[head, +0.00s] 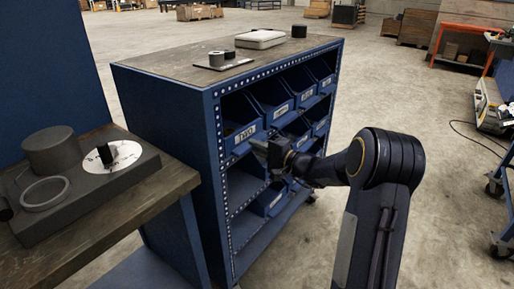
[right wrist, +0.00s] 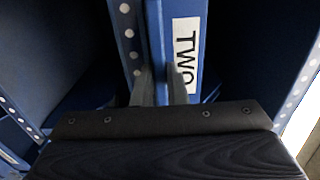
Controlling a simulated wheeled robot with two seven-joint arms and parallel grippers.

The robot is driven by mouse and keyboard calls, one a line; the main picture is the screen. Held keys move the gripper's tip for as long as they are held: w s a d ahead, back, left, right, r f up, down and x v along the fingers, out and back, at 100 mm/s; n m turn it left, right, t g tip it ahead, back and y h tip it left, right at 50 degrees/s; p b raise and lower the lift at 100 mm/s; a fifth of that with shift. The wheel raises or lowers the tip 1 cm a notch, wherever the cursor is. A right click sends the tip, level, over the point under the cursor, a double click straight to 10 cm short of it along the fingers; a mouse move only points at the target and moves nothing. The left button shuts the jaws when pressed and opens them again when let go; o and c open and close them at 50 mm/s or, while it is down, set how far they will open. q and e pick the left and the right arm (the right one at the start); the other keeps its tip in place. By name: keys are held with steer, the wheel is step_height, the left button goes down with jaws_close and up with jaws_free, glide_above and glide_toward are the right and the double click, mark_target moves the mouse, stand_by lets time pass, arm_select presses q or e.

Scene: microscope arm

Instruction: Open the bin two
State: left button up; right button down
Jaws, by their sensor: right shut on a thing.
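Bin two is a blue bin in the top row of the blue shelf rack, at its left end. Its front with a white label (head: 246,133) shows in the head view. In the right wrist view the label (right wrist: 187,55) reads "TWO", turned sideways. My right gripper (head: 262,149) is at the lower front of this bin. In the right wrist view its two fingers (right wrist: 161,88) are shut on the blue edge of the bin beside the label. The exact grip is partly hidden by the gripper body. My left gripper is not in view.
More labelled blue bins (head: 281,110) sit to the right in the rack (head: 167,112), with open shelves below. Cases and small parts lie on the rack top. A workbench (head: 176,181) with a grey fixture (head: 50,150) stands close at the left.

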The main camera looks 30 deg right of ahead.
steer(key=shift+s, duration=0.1)
steer(key=b+v, duration=0.8)
steer(key=v, duration=0.8)
steer(key=shift+f, duration=0.1)
steer(key=c, duration=1.4)
jaws_free()
steer(key=shift+c, duration=0.2)
